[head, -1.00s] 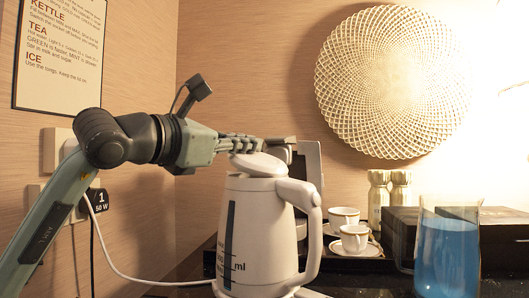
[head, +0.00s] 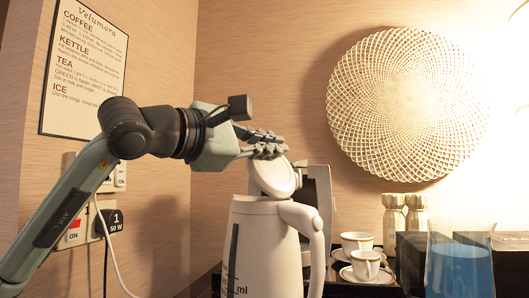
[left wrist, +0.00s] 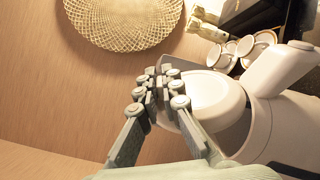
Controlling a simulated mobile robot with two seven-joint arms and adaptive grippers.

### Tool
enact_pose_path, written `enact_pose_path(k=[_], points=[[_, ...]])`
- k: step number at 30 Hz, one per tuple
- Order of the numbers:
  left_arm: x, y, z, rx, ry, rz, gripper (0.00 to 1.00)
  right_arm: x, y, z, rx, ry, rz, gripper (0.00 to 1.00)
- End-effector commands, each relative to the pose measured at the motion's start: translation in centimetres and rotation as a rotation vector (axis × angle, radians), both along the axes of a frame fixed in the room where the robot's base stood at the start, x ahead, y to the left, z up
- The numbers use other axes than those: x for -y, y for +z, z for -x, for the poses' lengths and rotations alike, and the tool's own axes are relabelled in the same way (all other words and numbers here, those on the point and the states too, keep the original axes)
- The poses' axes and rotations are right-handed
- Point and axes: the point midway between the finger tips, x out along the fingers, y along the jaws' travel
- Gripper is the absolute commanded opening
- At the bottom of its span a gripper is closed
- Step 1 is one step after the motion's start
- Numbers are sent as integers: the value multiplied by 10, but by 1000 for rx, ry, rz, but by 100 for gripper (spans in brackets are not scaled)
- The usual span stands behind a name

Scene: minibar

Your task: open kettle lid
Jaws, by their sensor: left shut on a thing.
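A white kettle (head: 265,245) with a dark level window and a handle on its right stands in front of me. Its round lid (head: 274,178) is tilted up steeply on the kettle's top. My left gripper (head: 268,149) is shut on the lid's upper edge. In the left wrist view the lid (left wrist: 215,100) shows beside the closed fingers (left wrist: 163,88), and the kettle body (left wrist: 290,125) lies to the right. The exact contact between fingers and lid is partly hidden. My right gripper is not in view.
A jug of blue liquid (head: 460,270) is at the far right. A grey upright object (head: 320,195) is close behind the kettle. A white cable (head: 115,255) runs from the wall socket.

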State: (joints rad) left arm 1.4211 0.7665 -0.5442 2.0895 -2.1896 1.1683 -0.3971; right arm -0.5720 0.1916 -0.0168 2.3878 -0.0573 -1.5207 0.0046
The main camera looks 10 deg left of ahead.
Motion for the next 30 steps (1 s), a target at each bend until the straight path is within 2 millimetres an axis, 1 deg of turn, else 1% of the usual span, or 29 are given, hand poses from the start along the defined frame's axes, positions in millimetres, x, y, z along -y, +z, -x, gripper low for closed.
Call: enact_pose_path(k=[3,10,26,27,30], points=[[5,1,3,31,1,-52,0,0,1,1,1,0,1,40],[10,3,6,65,0,-113,0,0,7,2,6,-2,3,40],[11,3,6,74,-1,-129,0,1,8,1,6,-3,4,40],[11,3,6,73,-1,-129,10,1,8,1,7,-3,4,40],[11,3,6,73,-1,-129,23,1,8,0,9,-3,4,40]])
